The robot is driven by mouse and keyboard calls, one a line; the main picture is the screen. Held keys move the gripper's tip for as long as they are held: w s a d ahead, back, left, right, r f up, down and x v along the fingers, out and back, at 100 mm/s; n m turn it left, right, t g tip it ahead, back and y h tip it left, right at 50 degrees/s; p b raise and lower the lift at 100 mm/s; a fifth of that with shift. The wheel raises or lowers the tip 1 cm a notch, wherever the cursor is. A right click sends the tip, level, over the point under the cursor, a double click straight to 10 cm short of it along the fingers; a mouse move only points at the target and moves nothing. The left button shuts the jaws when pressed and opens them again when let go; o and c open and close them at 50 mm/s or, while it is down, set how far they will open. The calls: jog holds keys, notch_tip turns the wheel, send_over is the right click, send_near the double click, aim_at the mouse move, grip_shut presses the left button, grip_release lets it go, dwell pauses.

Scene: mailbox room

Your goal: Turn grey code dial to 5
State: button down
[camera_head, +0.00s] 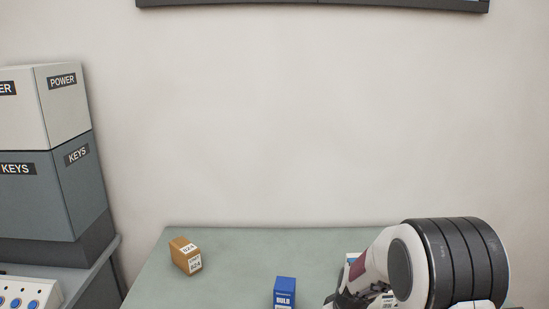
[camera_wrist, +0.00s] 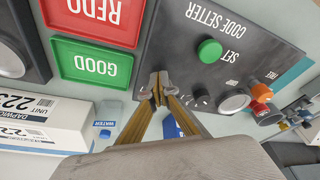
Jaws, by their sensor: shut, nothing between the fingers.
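The code setter panel (camera_wrist: 178,48) is dark grey and fills the upper middle of the wrist view, seen tilted. It carries a green SET button (camera_wrist: 210,51) and a round grey knob (camera_wrist: 234,102). I cannot read a number setting on this knob. My gripper (camera_wrist: 158,92) is shut and empty, its tips over the panel's near edge, left of the grey knob. The tips hide a small part of the panel, with small white marks (camera_wrist: 200,98) just to their right. I cannot tell whether the tips touch the panel. The panel is not identifiable in the head view.
A red REDO tray (camera_wrist: 95,14) and green GOOD tray (camera_wrist: 92,66) lie left of the panel. A white DAPWICK box (camera_wrist: 40,118) stands lower left. An orange fitting (camera_wrist: 262,98) is right of the knob. A brown box (camera_head: 186,256) and blue BULB box (camera_head: 285,292) stand on the table.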

jog(key=shift+a, duration=0.4)
dwell(0.6)
jog(key=shift+s, duration=0.5)
jog(key=shift+r, duration=0.1)
jog(key=shift+w+a+v, duration=0.1)
jog(key=shift+w+v, duration=0.1)
jog(key=shift+v, duration=0.75)
jog(key=shift+w+a+v, duration=0.15)
jog(key=shift+w+v, duration=0.05)
jog(key=shift+v, duration=0.75)
jog(key=shift+w+a+v, duration=0.1)
jog(key=shift+w+v, duration=0.1)
jog(key=shift+v, duration=0.7)
jog(key=shift+r, duration=0.2)
jog(key=shift+w+d+r, duration=0.5)
jog(key=shift+w+d, duration=0.1)
jog(key=shift+d, duration=0.2)
jog(key=shift+f, duration=0.15)
